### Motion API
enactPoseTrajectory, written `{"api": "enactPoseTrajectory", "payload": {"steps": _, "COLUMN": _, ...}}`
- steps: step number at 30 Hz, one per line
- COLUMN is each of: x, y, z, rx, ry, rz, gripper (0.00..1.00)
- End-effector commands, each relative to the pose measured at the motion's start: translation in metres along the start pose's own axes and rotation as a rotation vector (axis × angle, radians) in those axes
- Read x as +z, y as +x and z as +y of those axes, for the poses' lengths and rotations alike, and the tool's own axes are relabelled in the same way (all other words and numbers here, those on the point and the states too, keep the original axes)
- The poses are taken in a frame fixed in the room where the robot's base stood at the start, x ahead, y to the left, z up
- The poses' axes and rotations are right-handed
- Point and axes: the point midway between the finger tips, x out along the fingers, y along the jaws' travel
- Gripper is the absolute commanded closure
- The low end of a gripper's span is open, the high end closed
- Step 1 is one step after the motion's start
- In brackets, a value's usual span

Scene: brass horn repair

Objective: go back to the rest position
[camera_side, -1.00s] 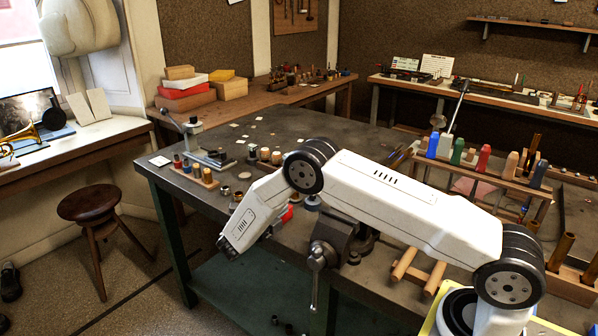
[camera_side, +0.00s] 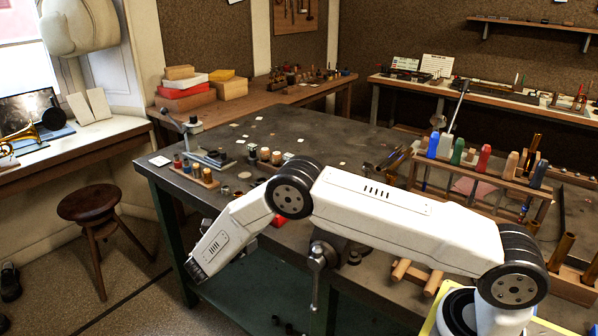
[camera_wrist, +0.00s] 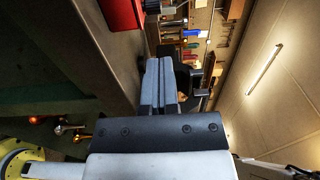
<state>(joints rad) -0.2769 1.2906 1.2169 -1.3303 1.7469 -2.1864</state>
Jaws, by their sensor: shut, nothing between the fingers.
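My gripper shows in the wrist view (camera_wrist: 163,87), its two grey fingers close together with nothing between them. In the side view the white wrist housing of my arm hangs past the front edge of the dark workbench (camera_side: 335,140), left of the vise (camera_side: 322,252). The fingers themselves cannot be made out in that view. The wrist view is turned on its side, with the bench top on the left and the ceiling on the right.
A rack with coloured handles (camera_side: 480,175) stands on the right of the bench. A small wooden block with pegs (camera_side: 195,174) stands near the left corner. A stool (camera_side: 88,204) is on the floor at left. A red box (camera_wrist: 122,14) shows in the wrist view.

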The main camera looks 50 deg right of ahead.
Motion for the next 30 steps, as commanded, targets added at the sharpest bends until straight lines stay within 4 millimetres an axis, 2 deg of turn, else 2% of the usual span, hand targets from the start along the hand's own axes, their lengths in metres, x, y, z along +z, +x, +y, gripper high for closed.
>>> {"api": "enactPoseTrajectory", "payload": {"steps": 7, "x": 0.000, "y": -0.010, "z": 0.000, "rx": 0.000, "ry": 0.000, "rz": 0.001, "gripper": 1.00}}
{"api": "enactPoseTrajectory", "payload": {"steps": 17, "x": -0.004, "y": -0.003, "z": -0.006, "rx": 0.064, "ry": 0.076, "rz": 0.015, "gripper": 1.00}}
{"api": "enactPoseTrajectory", "payload": {"steps": 23, "x": -0.014, "y": 0.009, "z": -0.017, "rx": 0.210, "ry": 0.264, "rz": 0.066, "gripper": 1.00}}
{"api": "enactPoseTrajectory", "payload": {"steps": 30, "x": -0.039, "y": 0.022, "z": -0.030, "rx": 0.423, "ry": 0.582, "rz": 0.205, "gripper": 1.00}}
